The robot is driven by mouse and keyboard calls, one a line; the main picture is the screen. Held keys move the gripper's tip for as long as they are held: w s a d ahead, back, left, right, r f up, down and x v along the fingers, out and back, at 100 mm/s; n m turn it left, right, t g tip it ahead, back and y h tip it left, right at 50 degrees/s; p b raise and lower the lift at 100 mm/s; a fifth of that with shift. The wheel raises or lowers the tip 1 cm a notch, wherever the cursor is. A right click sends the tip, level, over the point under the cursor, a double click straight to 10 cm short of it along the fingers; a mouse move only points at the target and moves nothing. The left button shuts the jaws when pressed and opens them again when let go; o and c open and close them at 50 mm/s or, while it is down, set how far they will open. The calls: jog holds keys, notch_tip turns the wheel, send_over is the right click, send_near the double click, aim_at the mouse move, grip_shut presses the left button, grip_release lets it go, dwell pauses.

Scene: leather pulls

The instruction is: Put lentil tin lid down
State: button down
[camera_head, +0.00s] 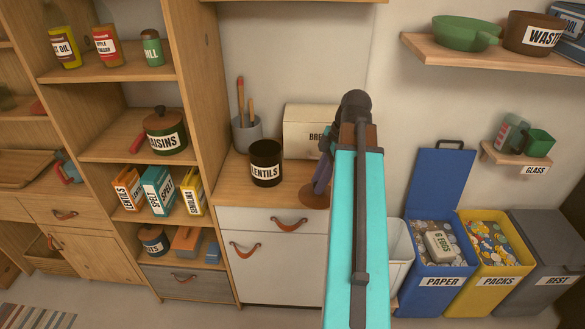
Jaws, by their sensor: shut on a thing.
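The lentil tin (265,163) is a dark round tin with a white LENTILS label, upright on the wooden counter. Its top looks open and dark inside. A flat brown round lid (314,197) is at the counter's front right, to the right of the tin and apart from it. My gripper (320,184) points down and is shut on the lid from above. My arm hides part of this area, and I cannot tell whether the lid touches the counter.
A bread box (308,130) and a grey utensil pot (246,134) stand behind on the counter (236,184). Shelves with a raisins tin (166,136) are at left. Paper (440,272) and packs (492,275) bins stand at right. Bare counter lies between tin and lid.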

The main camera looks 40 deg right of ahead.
jog(key=s+d+m, duration=0.2)
jog(key=s+d, duration=0.5)
jog(key=shift+s+d+f+t, duration=0.15)
jog(key=shift+s+f+t, duration=0.05)
jog(key=shift+f+t, duration=0.1)
jog(key=w+d+p, duration=0.2)
jog(key=w+d, duration=0.1)
jog(key=w, duration=0.4)
jog(key=w+d+f+p, duration=0.1)
jog(key=w+d+p, duration=0.1)
jog(key=w, duration=0.5)
jog(key=shift+w+d+f+h, duration=0.3)
jog(key=shift+w+d, duration=0.1)
jog(key=shift+d, duration=0.15)
jog(key=shift+f+p, duration=0.1)
jog(key=shift+p, duration=0.25)
jog(key=shift+f+p, duration=0.75)
jog(key=shift+f, duration=0.9)
jog(key=shift+f, duration=0.15)
